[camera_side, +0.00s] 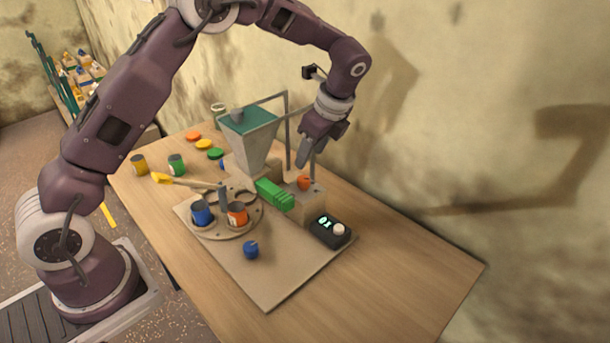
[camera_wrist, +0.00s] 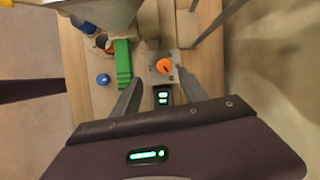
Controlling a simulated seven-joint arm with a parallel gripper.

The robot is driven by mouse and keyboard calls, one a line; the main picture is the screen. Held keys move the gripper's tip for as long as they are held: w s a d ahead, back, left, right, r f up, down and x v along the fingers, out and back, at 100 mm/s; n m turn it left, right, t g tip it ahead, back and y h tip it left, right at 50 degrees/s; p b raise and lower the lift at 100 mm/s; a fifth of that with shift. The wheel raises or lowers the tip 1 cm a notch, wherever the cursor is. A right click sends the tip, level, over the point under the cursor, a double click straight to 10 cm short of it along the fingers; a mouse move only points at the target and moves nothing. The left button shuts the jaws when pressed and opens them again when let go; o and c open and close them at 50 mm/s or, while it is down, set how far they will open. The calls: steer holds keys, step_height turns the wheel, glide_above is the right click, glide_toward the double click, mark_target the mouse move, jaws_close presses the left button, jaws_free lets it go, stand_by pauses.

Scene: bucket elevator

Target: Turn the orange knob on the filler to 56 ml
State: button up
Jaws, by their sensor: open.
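The orange knob (camera_side: 304,182) sits on top of a tan block of the filler, beside the green part (camera_side: 274,194) and below the grey hopper (camera_side: 250,138). In the wrist view the knob (camera_wrist: 163,65) shows on its pale plate, just beyond and between the fingertips. My gripper (camera_side: 311,157) is above the knob, fingers pointing down, open and empty; its two fingers also show in the wrist view (camera_wrist: 160,82). A black display box (camera_side: 330,230) with lit digits and a white button stands in front of the block; I cannot read a clear value.
A round turntable (camera_side: 222,224) holds a blue can (camera_side: 201,213) and an orange can (camera_side: 237,214). A blue ball-like knob (camera_side: 251,249) sits on the board. Grey posts (camera_side: 288,130) rise close beside my gripper. The table's right front is clear.

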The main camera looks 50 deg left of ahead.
mark_target(304, 178)
steer(key=shift+m, duration=0.5)
steer(key=x, duration=0.9)
steer(key=shift+w+d+f, duration=0.15)
steer(key=shift+w+f, duration=0.15)
steer(key=shift+w, duration=0.1)
steer(key=shift+c, duration=0.4)
jaws_close()
